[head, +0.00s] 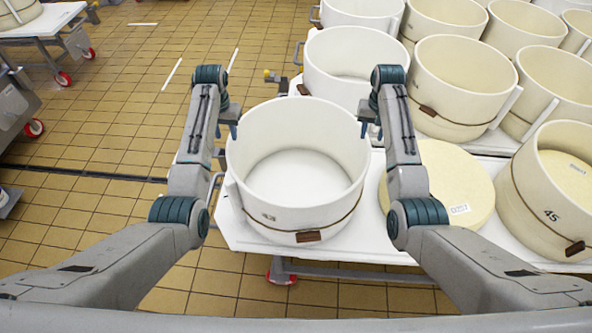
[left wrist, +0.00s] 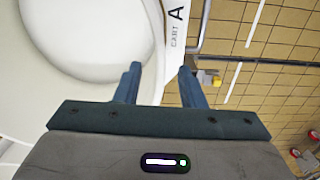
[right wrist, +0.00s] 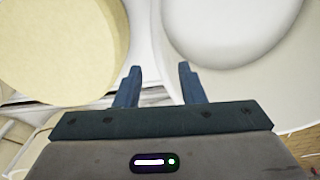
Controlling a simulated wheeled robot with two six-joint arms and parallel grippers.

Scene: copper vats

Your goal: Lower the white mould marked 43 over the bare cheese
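The white mould marked 43 (head: 262,200) is upright on the cart, with a cord and brown tag around its lower part. The bare cheese (head: 455,185) is a pale yellow wheel with a small label, right of the mould, partly hidden by my right arm; it also shows in the right wrist view (right wrist: 60,50). My left gripper (head: 229,130) is open at the mould's left rim. My right gripper (head: 371,129) is open at its right rim. In both wrist views the fingers are apart; whether they touch the rim I cannot tell.
The white cart top (head: 375,247) carries them. A mould marked 45 (head: 525,215) stands close right of the cheese, with cheese inside. Another white mould (head: 320,75) stands behind, and several cream moulds fill the back right.

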